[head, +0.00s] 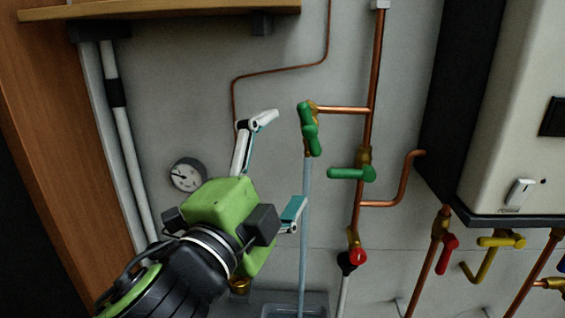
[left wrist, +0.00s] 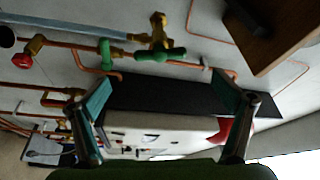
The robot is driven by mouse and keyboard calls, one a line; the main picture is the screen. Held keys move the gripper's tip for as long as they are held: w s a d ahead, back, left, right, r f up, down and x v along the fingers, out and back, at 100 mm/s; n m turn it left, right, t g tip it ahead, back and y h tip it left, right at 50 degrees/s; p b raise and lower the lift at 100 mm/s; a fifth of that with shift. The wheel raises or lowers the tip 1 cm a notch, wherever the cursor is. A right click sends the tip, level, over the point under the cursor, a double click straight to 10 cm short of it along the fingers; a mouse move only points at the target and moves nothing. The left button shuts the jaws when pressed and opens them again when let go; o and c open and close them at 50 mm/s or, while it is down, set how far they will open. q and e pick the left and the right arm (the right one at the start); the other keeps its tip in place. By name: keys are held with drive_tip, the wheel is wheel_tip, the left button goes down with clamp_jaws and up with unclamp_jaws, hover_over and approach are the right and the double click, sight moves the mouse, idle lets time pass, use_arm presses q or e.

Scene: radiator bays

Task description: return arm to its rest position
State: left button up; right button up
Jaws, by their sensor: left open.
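My left gripper (head: 283,160) shows in the head view, its green body at the lower left and its two fingers spread wide apart. It is open, with nothing between the fingers, left of the green valve handle (head: 310,130) on the copper pipework. In the left wrist view my left gripper (left wrist: 165,94) also has its fingers apart on either side of the picture. The white boiler front (left wrist: 160,128) lies beyond them, apart from the fingers as far as I can tell. My right gripper is in neither view.
A second green handle (head: 345,174), a red handle (head: 356,257) and a yellow handle (head: 502,241) stick out from pipes. The boiler (head: 505,130) stands at the right. A pressure gauge (head: 187,175) is behind my arm. A wooden shelf (head: 160,9) overhangs above.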

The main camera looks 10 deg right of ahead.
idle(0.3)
